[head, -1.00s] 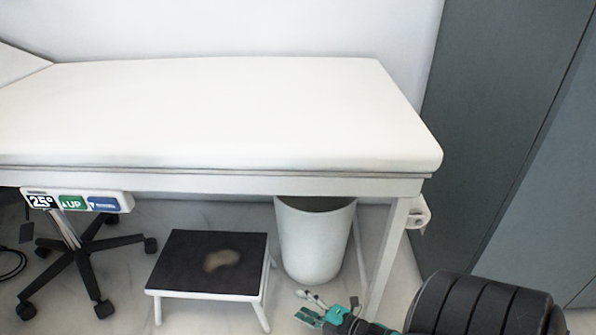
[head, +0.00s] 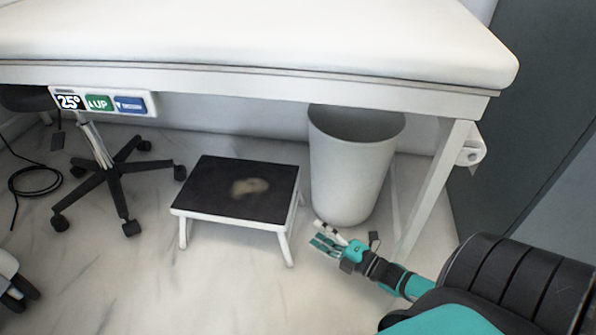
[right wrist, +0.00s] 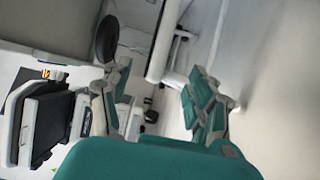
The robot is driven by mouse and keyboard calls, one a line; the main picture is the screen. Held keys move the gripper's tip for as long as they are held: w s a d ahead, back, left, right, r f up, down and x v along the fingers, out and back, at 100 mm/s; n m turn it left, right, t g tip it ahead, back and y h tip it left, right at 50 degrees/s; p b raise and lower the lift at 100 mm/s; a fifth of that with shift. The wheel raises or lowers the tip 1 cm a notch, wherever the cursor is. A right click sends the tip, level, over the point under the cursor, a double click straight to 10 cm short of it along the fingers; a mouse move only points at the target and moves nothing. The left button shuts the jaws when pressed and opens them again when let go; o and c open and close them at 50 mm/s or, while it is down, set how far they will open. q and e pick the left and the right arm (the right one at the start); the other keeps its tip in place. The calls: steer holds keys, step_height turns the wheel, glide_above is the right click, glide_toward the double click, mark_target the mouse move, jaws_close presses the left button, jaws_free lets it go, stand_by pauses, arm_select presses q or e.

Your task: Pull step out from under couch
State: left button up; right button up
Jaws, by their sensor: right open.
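The step (head: 222,190) is a low white-framed stool with a dark top and a pale brownish patch. It stands on the floor beneath and in front of the couch's front edge. The couch (head: 250,40) has a white padded top. My right gripper (head: 322,238) is open and empty, just right of the step and apart from it, its fingers pointing left. In the right wrist view the open fingers (right wrist: 158,100) show with nothing clearly between them. My left gripper cannot be made out.
A grey-white bin (head: 350,170) stands behind my right gripper. A couch leg (head: 436,190) is to its right. A wheeled black base (head: 115,178) stands left of the step. The floor (head: 200,295) in front of the step is clear.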

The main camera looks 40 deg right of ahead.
mark_target(276, 206)
steer(key=b+x, duration=0.8)
steer(key=x, duration=0.7)
steer(key=shift+w+a+f, duration=0.1)
steer(key=shift+f, duration=0.1)
steer(key=shift+w+a+r+b, duration=0.1)
steer(key=shift+w+b, duration=0.25)
steer(key=shift+w, duration=0.15)
steer(key=shift+c, duration=0.4)
jaws_close()
